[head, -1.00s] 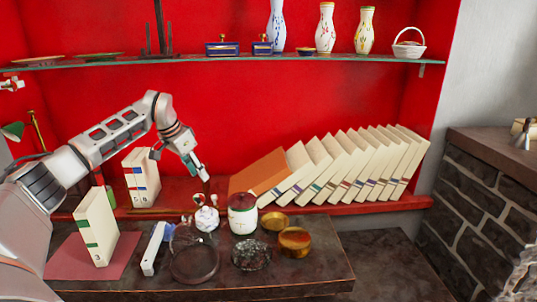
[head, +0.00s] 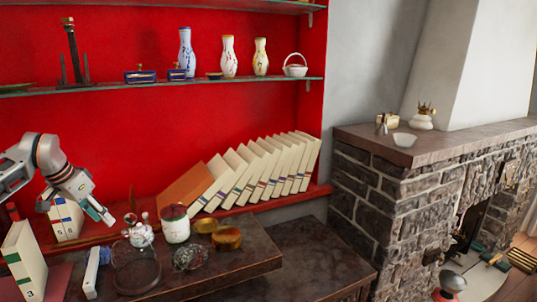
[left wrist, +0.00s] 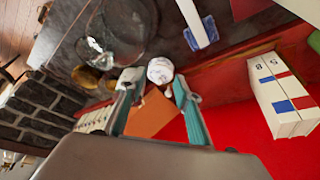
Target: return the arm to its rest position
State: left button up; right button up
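My left arm (head: 45,160) comes in from the left in the head view. Its left gripper (head: 108,218) hangs in front of the red shelf wall, to the left of and a little higher in the picture than a small white patterned teapot (head: 141,235). In the left wrist view, the two teal fingers of the left gripper (left wrist: 157,100) are spread apart with nothing held between them. The white teapot (left wrist: 160,70) shows beyond the fingertips, apart from them. My right gripper is in neither view.
A lidded white jar (head: 175,228), brass bowls (head: 226,238) and a glass dish (head: 188,257) stand on the dark table (head: 250,262). Leaning books (head: 265,165) line the red shelf. A glass shelf (head: 230,80) with vases is above. A stone fireplace (head: 400,200) stands at right.

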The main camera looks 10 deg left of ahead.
pick_arm(q)
jog(key=w+d+f+m+g+h, duration=0.1)
jog(key=w+d+m+h, duration=0.15)
jog(key=d, duration=1.25)
jog(key=w+d+f+m+h, duration=0.15)
jog(key=w+d, duration=0.25)
jog(key=d, duration=1.2)
jog(key=s+d+f+m+h, duration=0.4)
jog(key=s+d+f, duration=0.1)
jog(key=d, duration=0.2)
jog(key=s+d+f+m+h, duration=0.4)
jog(key=s+d, duration=0.1)
jog(key=d, duration=0.3)
jog(key=s+a+f+n+t+y, duration=0.3)
jog(key=s+a+f+y, duration=0.2)
jog(key=s+a+f, duration=0.7)
jog(key=s+a+f+n+t+y, duration=0.25)
jog(key=s+a+f+y, duration=0.35)
jog(key=s+a+f, duration=0.7)
jog(key=d+n+t, duration=0.2)
jog(key=d+n, duration=0.3)
jog(key=d, duration=1)
jog(key=shift+s+h, duration=0.3)
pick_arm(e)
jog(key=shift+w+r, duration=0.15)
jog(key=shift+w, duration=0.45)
pick_arm(q)
jog(key=shift+c, duration=0.5)
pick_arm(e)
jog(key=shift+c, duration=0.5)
